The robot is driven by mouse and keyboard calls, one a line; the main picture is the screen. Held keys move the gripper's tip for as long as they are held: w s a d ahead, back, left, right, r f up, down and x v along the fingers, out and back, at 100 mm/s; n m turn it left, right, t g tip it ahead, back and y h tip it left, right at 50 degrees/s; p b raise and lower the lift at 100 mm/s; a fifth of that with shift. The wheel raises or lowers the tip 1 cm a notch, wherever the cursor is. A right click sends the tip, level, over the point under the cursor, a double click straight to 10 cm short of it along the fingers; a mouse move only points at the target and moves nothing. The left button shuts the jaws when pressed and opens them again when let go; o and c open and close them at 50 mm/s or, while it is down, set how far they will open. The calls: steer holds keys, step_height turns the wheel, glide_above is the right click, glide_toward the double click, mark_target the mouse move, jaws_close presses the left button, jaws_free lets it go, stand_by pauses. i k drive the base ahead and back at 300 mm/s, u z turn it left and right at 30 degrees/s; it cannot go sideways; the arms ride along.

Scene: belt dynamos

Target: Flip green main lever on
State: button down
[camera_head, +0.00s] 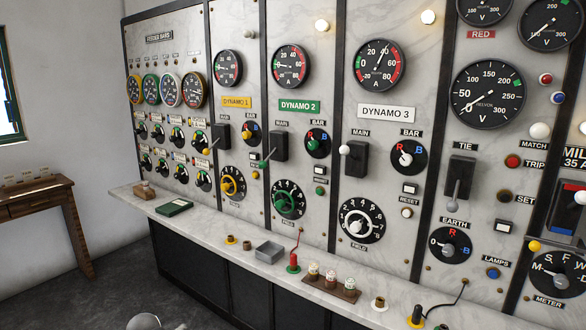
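The green main lever (264,164) belongs to the DYNAMO 2 panel, below its green name plate (299,106). Its green-tipped handle sticks out from a black switch box (279,146) labelled MAIN and hangs toward the lower left. The yellow main lever (207,151) on DYNAMO 1 also points down. The white main lever (345,150) on DYNAMO 3 sits higher against its box. My gripper cannot be made out in this view, and nothing is seen touching the green lever.
A marble ledge (225,236) runs below the panels. It bears a green book (174,208), a grey tray (269,252), a red-and-green item (293,262) and a wooden rack (331,287). A wooden table (38,197) stands at left. A rounded grey shape shows at the bottom edge.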

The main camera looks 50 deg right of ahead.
mark_target(262, 164)
steer(key=z, duration=0.25)
steer(key=i, duration=1)
steer(key=u, duration=0.1)
